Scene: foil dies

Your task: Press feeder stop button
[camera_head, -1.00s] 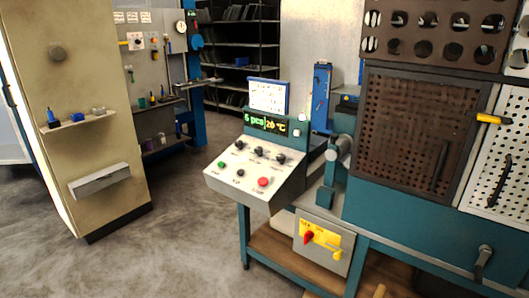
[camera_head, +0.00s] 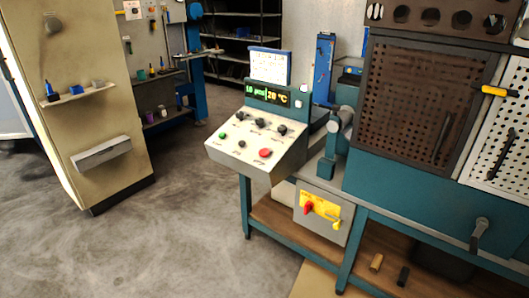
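A control box with a sloped white panel (camera_head: 228,152) stands on a teal bench at the centre. The panel carries a red button (camera_head: 265,153) at its lower right, a green button (camera_head: 223,135) at the left, a small black button (camera_head: 242,143) between them, and a row of black knobs (camera_head: 260,124) above. I cannot read the small labels, so I cannot tell which one is the feeder stop. The display (camera_head: 269,94) above the panel reads about "10 pcs" and "20 °C". Neither of my grippers is in view.
A teal machine with a brown perforated door (camera_head: 410,105) stands at the right. Below the panel is a grey box with a red and yellow switch (camera_head: 308,208). A beige cabinet (camera_head: 85,135) stands left. Grey floor (camera_head: 185,225) is clear between.

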